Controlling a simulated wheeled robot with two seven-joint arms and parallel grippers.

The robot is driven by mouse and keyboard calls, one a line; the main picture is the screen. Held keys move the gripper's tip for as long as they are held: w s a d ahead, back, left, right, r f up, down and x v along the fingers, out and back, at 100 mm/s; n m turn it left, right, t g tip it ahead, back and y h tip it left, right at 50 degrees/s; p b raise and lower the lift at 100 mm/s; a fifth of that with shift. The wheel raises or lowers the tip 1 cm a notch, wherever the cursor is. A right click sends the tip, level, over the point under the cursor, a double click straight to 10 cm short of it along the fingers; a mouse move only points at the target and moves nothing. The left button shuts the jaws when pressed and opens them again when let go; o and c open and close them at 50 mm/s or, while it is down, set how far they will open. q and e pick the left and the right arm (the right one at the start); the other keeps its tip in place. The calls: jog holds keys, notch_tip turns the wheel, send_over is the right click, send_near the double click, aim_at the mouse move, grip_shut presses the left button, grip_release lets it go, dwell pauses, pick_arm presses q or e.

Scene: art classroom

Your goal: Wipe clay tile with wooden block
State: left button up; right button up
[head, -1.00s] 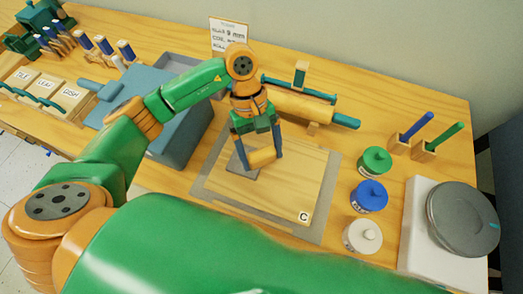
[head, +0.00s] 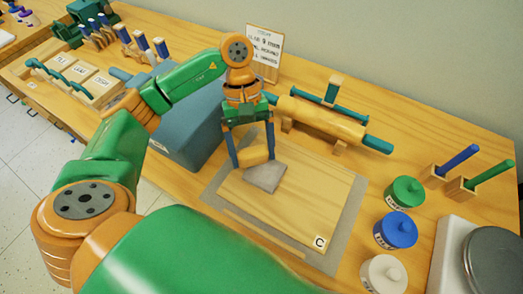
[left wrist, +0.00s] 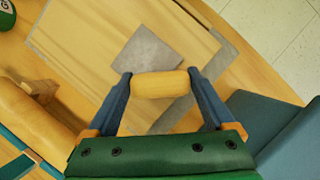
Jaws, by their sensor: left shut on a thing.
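The clay tile (head: 267,177) is a flat grey square lying on the wooden board (head: 290,210) marked C. It also shows in the left wrist view (left wrist: 148,58), just beyond the block. My left gripper (head: 253,158) points down and is shut on the wooden block (head: 256,154), a pale rounded piece held crosswise between its two blue fingers (left wrist: 160,85). The block is at the tile's upper left edge in the head view, with most of the tile uncovered. I cannot tell whether block and tile touch. My right gripper is not in view.
A grey mat (head: 345,225) lies under the board. A rolling pin (head: 320,118) on supports stands behind it. Green (head: 405,192), blue (head: 396,229) and white (head: 384,274) lidded jars stand at right. A blue-grey box (head: 185,125) is close on the left. The board's front is clear.

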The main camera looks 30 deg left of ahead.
pick_arm(q)
jog(key=shift+f, duration=0.1)
jog(key=shift+s+d+b, duration=0.15)
jog(key=shift+d+b, duration=0.75)
jog(key=shift+d, duration=2.75)
jog(key=shift+s+a, duration=0.1)
jog(key=shift+s, duration=0.5)
jog(key=shift+s+a+b, duration=0.1)
jog(key=shift+a+b, duration=0.05)
jog(key=shift+b, duration=0.2)
jog(key=a+b, duration=0.1)
jog(key=a, duration=0.2)
jog(key=shift+a+b, duration=1.05)
jog(key=shift+a, duration=0.95)
jog(key=shift+r, duration=0.2)
